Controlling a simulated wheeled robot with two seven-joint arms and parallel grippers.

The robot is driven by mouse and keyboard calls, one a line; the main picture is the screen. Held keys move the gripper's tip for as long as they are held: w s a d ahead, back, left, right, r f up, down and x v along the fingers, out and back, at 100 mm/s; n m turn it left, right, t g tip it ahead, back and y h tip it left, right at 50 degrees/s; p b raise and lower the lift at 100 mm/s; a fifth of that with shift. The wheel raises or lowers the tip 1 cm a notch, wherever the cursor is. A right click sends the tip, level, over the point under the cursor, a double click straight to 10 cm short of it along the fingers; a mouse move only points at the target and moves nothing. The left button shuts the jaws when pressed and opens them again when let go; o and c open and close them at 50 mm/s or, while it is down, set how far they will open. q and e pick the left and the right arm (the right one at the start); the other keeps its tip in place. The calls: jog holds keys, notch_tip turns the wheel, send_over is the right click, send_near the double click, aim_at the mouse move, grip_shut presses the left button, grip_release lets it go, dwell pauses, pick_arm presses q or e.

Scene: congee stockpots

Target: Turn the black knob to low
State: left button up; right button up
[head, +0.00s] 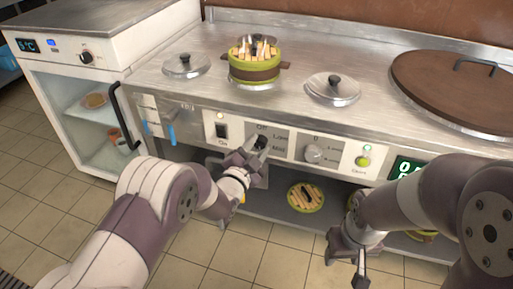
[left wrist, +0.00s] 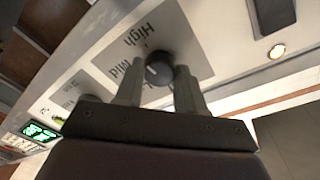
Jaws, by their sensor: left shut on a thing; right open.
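The black knob (head: 262,142) is on the front panel of the steel counter, below its printed "Off" mark. In the left wrist view the round black knob (left wrist: 160,66) sits between the fingers, with a small pale pointer mark near its edge. "High" and "Mid" are readable on the grey plate (left wrist: 124,48) beside it; the exact setting is hard to tell. My left gripper (head: 250,153) is shut on the knob, and its fingers also show in the left wrist view (left wrist: 158,80). My right gripper (head: 346,262) is open and empty, low in front of the shelf.
A second, grey knob (head: 315,153) and a green button (head: 363,161) are to the right on the panel. A black switch (head: 222,131) and a blue tap handle (head: 171,135) are to the left.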

pick_arm(q)
jog(key=n, duration=0.5)
jog(key=shift+f+n+t, duration=0.1)
jog(key=shift+n+t, duration=0.2)
jog(key=n, duration=0.6)
jog(key=shift+t+y, duration=0.3)
jog(key=n, duration=0.6)
jog(key=shift+d+f+y, duration=0.1)
jog(key=shift+y, duration=0.3)
jog(key=n+y, duration=0.1)
jog(key=n, duration=0.4)
jog(key=shift+t+p, duration=0.3)
jog(key=shift+p, duration=0.05)
jog(key=shift+n, duration=0.5)
jog(key=o, duration=1)
jog(key=shift+o, duration=0.2)
